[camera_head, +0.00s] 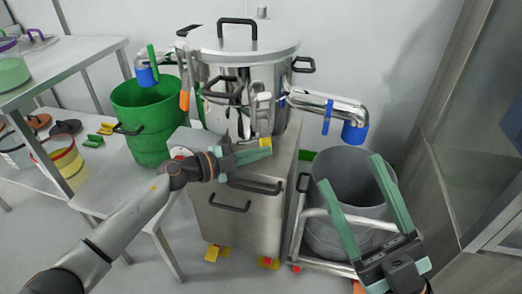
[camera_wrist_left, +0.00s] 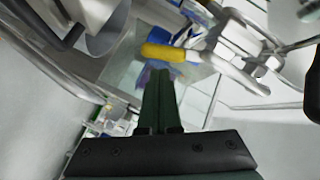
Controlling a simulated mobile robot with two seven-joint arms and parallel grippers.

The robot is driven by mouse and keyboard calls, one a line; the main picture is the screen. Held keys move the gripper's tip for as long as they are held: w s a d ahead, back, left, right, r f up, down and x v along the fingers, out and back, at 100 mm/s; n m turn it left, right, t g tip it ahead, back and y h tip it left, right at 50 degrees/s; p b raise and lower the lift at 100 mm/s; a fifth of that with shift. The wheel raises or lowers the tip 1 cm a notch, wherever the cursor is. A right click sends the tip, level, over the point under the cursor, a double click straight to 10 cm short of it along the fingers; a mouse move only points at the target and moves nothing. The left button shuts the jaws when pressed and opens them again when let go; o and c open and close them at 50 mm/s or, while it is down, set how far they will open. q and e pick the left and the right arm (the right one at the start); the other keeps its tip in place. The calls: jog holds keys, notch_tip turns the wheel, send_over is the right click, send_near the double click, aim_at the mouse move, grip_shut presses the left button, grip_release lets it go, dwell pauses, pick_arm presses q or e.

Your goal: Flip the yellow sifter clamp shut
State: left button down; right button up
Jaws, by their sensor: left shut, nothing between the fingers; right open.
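The steel sifter (camera_head: 232,75) stands on a steel cabinet in the middle of the head view. Its yellow clamp handle (camera_head: 265,142) is low on the front, below a metal clamp body (camera_head: 261,103). In the left wrist view the yellow handle (camera_wrist_left: 163,53) lies just beyond my fingertips, beside metal clamp bars (camera_wrist_left: 232,68). My left gripper (camera_head: 268,152) is shut and empty, close under the yellow handle; I cannot tell if they touch. In the left wrist view its fingers (camera_wrist_left: 159,75) are together. My right gripper (camera_head: 347,172) is open and empty, over the grey bin.
A grey bin (camera_head: 325,225) stands right of the cabinet (camera_head: 240,222), under a blue-ended outlet pipe (camera_head: 345,115). An orange handle (camera_head: 184,101) is on the sifter's left. A green bucket (camera_head: 150,140) and a side table (camera_head: 100,180) are at left.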

pick_arm(q)
jog(key=shift+w+a+f+m, duration=0.1)
jog(key=shift+w+f+m, duration=0.3)
jog(key=shift+a, duration=0.1)
dwell(0.6)
